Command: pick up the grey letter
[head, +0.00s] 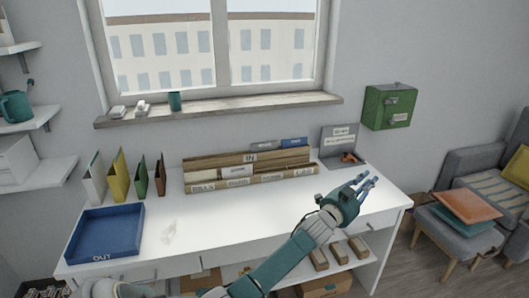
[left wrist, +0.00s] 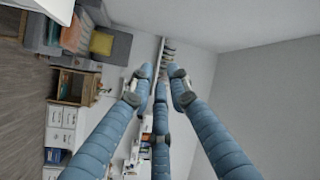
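A wooden letter sorter (head: 205,161) marked IN stands at the back of the white desk. A grey letter (head: 263,144) sticks up out of its rear row, left of a blue letter (head: 294,142); its lower part is hidden by the sorter. My left gripper (head: 366,184) is above the desk's right end, right of and nearer than the sorter, apart from both letters. Its blue fingers are spread and empty, as the left wrist view (left wrist: 157,83) also shows. My right gripper is not in view.
A blue OUT tray (head: 105,232) lies at the desk's left, with upright binders (head: 120,174) behind it. A grey labelled stand (head: 338,138) is right of the sorter. A green box (head: 375,108) hangs on the wall. The desk's middle front is mostly clear.

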